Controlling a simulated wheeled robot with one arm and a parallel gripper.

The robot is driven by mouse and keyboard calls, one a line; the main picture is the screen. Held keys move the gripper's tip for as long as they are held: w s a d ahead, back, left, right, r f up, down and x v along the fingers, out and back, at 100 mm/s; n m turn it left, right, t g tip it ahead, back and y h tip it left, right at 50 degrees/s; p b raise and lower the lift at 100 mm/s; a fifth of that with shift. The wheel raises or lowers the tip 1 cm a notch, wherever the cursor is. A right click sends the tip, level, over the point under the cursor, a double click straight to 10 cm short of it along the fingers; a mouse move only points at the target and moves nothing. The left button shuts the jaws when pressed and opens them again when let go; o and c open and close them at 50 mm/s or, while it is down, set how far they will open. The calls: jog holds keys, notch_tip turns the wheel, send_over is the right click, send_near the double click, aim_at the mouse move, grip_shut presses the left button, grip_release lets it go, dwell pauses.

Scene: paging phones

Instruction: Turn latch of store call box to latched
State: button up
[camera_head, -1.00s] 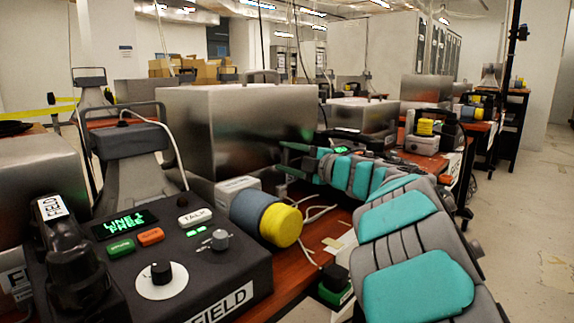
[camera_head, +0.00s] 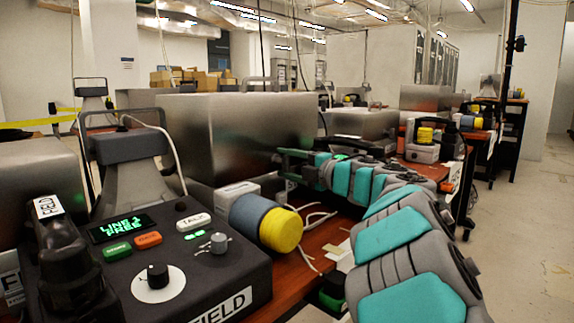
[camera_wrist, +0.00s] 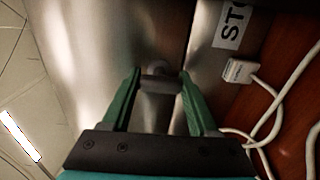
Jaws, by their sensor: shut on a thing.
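The store call box appears to be the large brushed-metal box (camera_head: 235,135) in the middle of the head view. In the wrist view its metal face (camera_wrist: 110,60) fills the middle, with a dark seam and a white label starting "STO" (camera_wrist: 231,24). A grey latch knob (camera_wrist: 158,80) sits by the seam, between my green fingertips. My gripper (camera_wrist: 160,86) is shut on it. In the head view my gripper (camera_head: 284,161) reaches the box's right side, and the latch cannot be made out there. Whether it stands latched is hard to tell.
A field console (camera_head: 190,262) with a handset, buttons and knobs stands at the front left, its screen reading "LINE1 FREE". A blue-and-yellow cylinder (camera_head: 280,230) lies right of it. White cables (camera_wrist: 270,125) run over the wooden desk beside my gripper.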

jog(key=o, duration=1.4)
jog(key=v, duration=0.7)
jog(key=shift+s+d, duration=0.25)
jog(key=shift+d, duration=0.05)
